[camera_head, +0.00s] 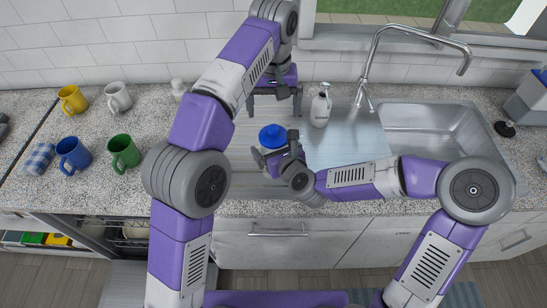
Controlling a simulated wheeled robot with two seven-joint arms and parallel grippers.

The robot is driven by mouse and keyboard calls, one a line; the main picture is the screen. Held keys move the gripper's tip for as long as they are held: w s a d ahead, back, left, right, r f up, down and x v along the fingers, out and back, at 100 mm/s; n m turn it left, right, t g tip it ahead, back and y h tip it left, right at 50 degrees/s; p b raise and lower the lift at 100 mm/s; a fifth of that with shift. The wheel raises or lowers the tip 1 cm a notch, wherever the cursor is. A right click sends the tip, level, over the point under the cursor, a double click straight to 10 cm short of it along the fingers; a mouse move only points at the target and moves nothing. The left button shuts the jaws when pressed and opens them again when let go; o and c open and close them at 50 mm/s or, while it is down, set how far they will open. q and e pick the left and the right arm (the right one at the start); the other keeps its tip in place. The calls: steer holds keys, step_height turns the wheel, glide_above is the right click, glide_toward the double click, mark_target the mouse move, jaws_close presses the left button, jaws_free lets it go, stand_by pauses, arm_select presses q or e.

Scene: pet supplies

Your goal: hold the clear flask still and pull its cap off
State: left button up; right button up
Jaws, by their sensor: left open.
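A round blue cap (272,136) shows on the counter left of the sink. The clear flask under it cannot be made out; its body is hidden or too faint to see. My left gripper (274,104) is open, with its two fingers apart, just behind and above the cap, not touching it. My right gripper (275,148) is at the near side of the cap, low over the counter, with dark finger parts to the left and right. Whether it is closed on the flask is not clear.
A white pump bottle (320,106) stands right of my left gripper, near the tap (364,98) and the sink (430,130). Several mugs, including a green one (123,152), stand at the left.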

mark_target(273, 127)
steer(key=shift+c, duration=0.5)
arm_select(q)
steer(key=shift+c, duration=0.3)
arm_select(e)
steer(key=c, duration=1.3)
arm_select(q)
steer(key=shift+r, duration=0.15)
steer(key=shift+c, duration=0.6)
step_height(273, 127, down, 8)
steer(key=m, duration=0.2)
steer(key=m+t, duration=0.1)
steer(key=m, duration=0.1)
steer(key=shift+t+h, duration=0.3)
arm_select(e)
steer(key=shift+c, duration=0.2)
arm_select(q)
steer(key=shift+c, duration=0.5)
steer(key=c, duration=0.7)
steer(key=shift+c, duration=0.2)
